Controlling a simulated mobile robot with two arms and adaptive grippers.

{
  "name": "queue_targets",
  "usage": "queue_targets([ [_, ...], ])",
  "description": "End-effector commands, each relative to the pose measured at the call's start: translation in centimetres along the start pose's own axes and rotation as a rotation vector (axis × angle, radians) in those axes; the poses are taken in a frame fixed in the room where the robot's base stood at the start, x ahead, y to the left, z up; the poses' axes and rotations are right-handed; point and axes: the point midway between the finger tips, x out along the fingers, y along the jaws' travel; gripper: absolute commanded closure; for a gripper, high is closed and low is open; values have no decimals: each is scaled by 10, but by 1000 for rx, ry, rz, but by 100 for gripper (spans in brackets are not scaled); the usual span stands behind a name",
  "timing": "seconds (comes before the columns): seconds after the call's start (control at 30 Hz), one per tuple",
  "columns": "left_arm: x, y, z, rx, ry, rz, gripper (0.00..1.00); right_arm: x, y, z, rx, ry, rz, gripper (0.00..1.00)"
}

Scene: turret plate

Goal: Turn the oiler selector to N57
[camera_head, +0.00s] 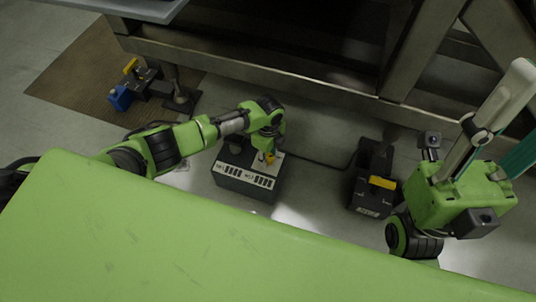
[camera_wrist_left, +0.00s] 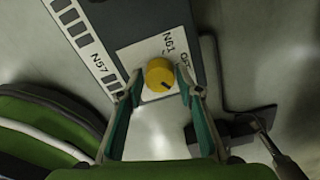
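The oiler selector is a round yellow knob (camera_wrist_left: 158,75) on a pale plate of a dark grey box, and it also shows in the head view (camera_head: 270,158). A dark mark on the knob points to the lower right in the wrist view. Printed labels around it read N57 at left, N61 at upper right and a partly hidden one at right. My left gripper (camera_wrist_left: 160,85) is open, its fingertips either side of the knob with small gaps; it also shows over the box (camera_head: 268,146). My right gripper (camera_head: 503,140) is at the right, away from the box; its opening is unclear.
The dark box (camera_head: 246,182) stands on the floor below a metal frame (camera_head: 250,75). A second dark box with a yellow part (camera_head: 382,183) stands to the right. A blue and yellow device (camera_head: 130,85) sits on a brown mat at left.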

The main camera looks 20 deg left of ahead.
Motion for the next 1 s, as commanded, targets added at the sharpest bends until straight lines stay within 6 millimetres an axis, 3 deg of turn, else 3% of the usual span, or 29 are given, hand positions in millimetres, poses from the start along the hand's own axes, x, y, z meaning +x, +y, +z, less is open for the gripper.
queue_targets([
  [0.47, -6, 0, 1, -1, -2, -1, 56, 0, 0, 1, -1, -3, -1, 60],
  [0.63, -30, 0, 2, 0, -2, -3, 56, 0, 0, 0, -1, -1, -1, 60],
  [1.0, -104, -1, 0, -1, -1, -1, 56, 0, 0, 0, -1, 1, -1, 60],
])
